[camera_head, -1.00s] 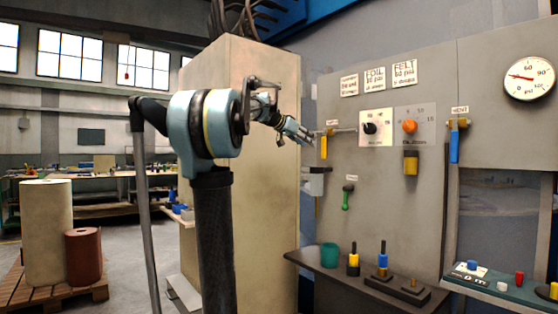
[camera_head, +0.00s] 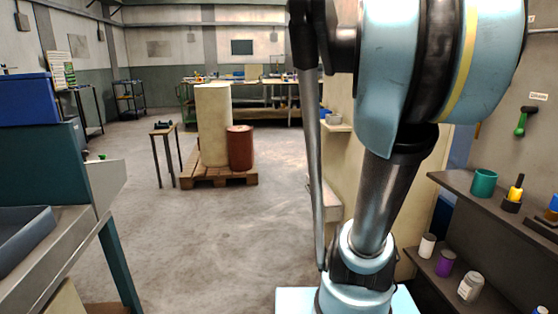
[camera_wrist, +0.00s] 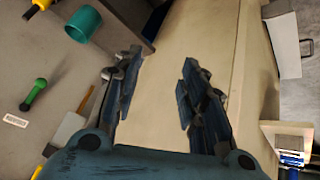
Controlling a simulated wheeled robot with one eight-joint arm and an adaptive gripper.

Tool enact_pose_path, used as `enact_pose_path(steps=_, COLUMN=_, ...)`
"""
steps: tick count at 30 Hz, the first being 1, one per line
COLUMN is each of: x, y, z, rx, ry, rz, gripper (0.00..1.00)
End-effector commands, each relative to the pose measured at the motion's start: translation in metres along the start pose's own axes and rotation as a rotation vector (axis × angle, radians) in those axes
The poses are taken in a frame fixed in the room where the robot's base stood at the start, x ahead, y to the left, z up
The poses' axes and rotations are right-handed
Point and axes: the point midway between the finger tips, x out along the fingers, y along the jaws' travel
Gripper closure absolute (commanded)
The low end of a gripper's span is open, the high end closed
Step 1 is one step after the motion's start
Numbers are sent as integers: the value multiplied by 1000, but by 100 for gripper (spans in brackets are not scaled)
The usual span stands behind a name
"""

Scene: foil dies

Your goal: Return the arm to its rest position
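My gripper (camera_wrist: 162,58) shows in the wrist view with its two fingers spread apart and nothing between them. It is over a plain beige surface, seen tilted. In the head view my arm fills the middle right, with its big blue and black joint close to the camera. My gripper is hidden or out of frame there.
A green cup (camera_head: 484,183) and a yellow-handled tool (camera_head: 516,188) stand on the dark shelf at right, with small jars (camera_head: 471,287) below. A green-handled item (camera_head: 521,122) is on the wall panel. The floor at centre left is clear.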

Motion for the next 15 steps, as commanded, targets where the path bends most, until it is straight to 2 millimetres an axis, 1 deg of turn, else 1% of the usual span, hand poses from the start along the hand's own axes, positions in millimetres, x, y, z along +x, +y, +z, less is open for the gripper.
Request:
enact_pose_path(steps=1, x=5, y=-11, z=32, rx=-50, ry=-28, rz=-35, gripper=62)
enact_pose_path(steps=2, x=8, y=-17, z=49, rx=-80, ry=-45, rz=-55, gripper=62)
enact_pose_path(steps=3, x=11, y=-24, z=72, rx=-121, ry=-68, rz=-83, gripper=62)
enact_pose_path(steps=5, x=17, y=-34, z=108, rx=-183, ry=-101, rz=-127, gripper=62)
enact_pose_path(steps=6, x=20, y=-40, z=131, rx=-226, ry=-123, rz=-156, gripper=62)
enact_pose_path(steps=8, x=26, y=-49, z=167, rx=-291, ry=-154, rz=-201, gripper=62)
enact_pose_path(steps=9, x=29, y=-54, z=191, rx=-336, ry=-174, rz=-232, gripper=62)
enact_pose_path(steps=11, x=35, y=-61, z=226, rx=-402, ry=-203, rz=-281, gripper=62)
enact_pose_path(steps=12, x=38, y=-65, z=249, rx=-445, ry=-220, rz=-312, gripper=62)
enact_pose_path(steps=15, x=46, y=-72, z=299, rx=-543, ry=-257, rz=-385, gripper=62)
